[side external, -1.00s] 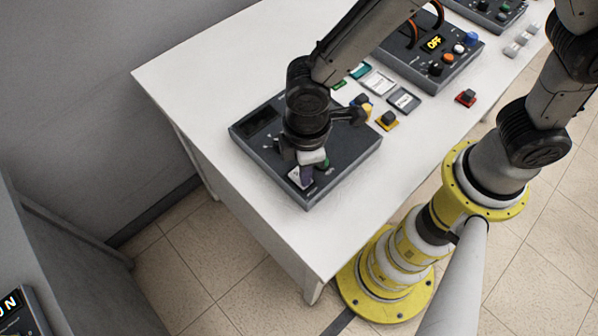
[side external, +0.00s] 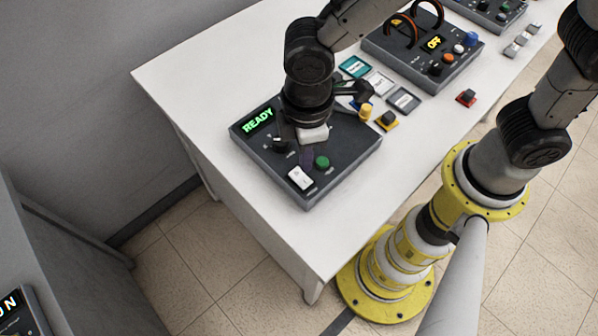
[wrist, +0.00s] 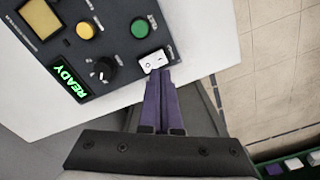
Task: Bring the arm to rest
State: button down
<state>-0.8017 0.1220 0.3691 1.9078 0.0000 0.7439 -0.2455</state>
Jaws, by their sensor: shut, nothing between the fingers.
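My gripper (wrist: 158,75) is shut and empty, with its purple fingers together. In the wrist view its fingertips show close to the white rocker switch (wrist: 154,61) on the dark control box (wrist: 113,45). In the side external view my gripper (side external: 307,160) hangs over the box (side external: 330,185), and the rocker switch (side external: 300,178) is uncovered in front of it. The box display (side external: 258,121) reads READY in green. A green button (side external: 321,162) and a black knob (side external: 280,144) are on the box. The fingers are partly hard to make out against the dark box.
A second box (side external: 405,45) with an OFF display and orange-black cables stands further back. Several cards, including a teal one (side external: 355,67), and small blocks lie between the boxes. The white table's (side external: 190,85) left part is clear.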

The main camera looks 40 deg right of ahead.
jog(key=shift+r, duration=0.8)
jog(key=w+d+r+m+t+y, duration=0.1)
jog(key=w+d+r+m+t, duration=0.3)
jog(key=d+r, duration=0.8)
jog(key=s+d+r+m+t, duration=0.1)
jog(key=s+d+r+m, duration=0.15)
jog(key=d, duration=0.25)
jog(key=s+d+r+m, duration=0.2)
jog(key=s+d+m, duration=0.1)
jog(key=d, duration=0.2)
jog(key=s+d+f+m+h, duration=0.1)
jog(key=s+d+f+m, duration=0.1)
jog(key=s, duration=0.4)
jog(key=shift+s+d+f+t, duration=0.3)
jog(key=shift+d+f, duration=0.05)
jog(key=shift+d, duration=0.3)
